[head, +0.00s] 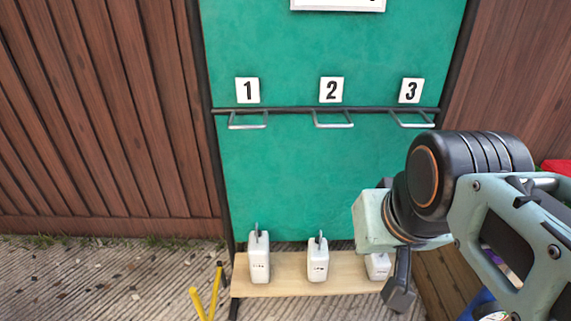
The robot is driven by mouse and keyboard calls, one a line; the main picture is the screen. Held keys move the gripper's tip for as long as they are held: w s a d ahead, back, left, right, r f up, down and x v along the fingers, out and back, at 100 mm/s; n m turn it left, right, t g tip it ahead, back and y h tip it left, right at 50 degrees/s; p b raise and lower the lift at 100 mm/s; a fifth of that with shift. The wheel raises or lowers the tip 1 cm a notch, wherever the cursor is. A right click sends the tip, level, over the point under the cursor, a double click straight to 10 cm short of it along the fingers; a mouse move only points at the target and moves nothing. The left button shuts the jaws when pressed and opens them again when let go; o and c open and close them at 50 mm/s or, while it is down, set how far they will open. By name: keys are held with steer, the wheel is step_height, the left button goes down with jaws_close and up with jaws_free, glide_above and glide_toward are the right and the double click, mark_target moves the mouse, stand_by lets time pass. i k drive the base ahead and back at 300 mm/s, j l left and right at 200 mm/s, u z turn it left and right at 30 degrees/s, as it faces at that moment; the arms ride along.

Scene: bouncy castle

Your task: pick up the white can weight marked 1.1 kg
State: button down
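Several white block-like weights with small hooks on top stand on a wooden ledge: a left one (259,258), a middle one (318,260) and a right one (377,266). Each of the left and middle ones has small dark marking on its front, too small to read, so I cannot tell which is 1.1 kg. The right one is partly hidden by my arm. My gripper (399,291) shows as a dark part at the end of my arm, in front of and just right of the right weight. Its fingers cannot be made out clearly.
A green board (290,180) stands behind the ledge (290,284), with a bar (290,110) carrying metal loops under signs 1, 2 and 3. Yellow bars (207,300) stand at the lower left. Brown wooden fence (100,110) flanks the board. Paved ground at left is mostly clear.

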mark_target(258, 252)
steer(key=k+l+z, duration=0.25)
steer(key=k+z, duration=0.2)
steer(key=l+u, duration=0.2)
steer(key=l, duration=0.25)
steer(key=k+l+u, duration=0.1)
steer(key=l+u, duration=0.15)
steer(key=l, duration=0.15)
steer(key=k+j+z, duration=0.25)
steer(key=j, duration=0.3)
steer(key=k+j+z, duration=0.25)
steer(key=k+j, duration=0.15)
steer(key=j, duration=0.1)
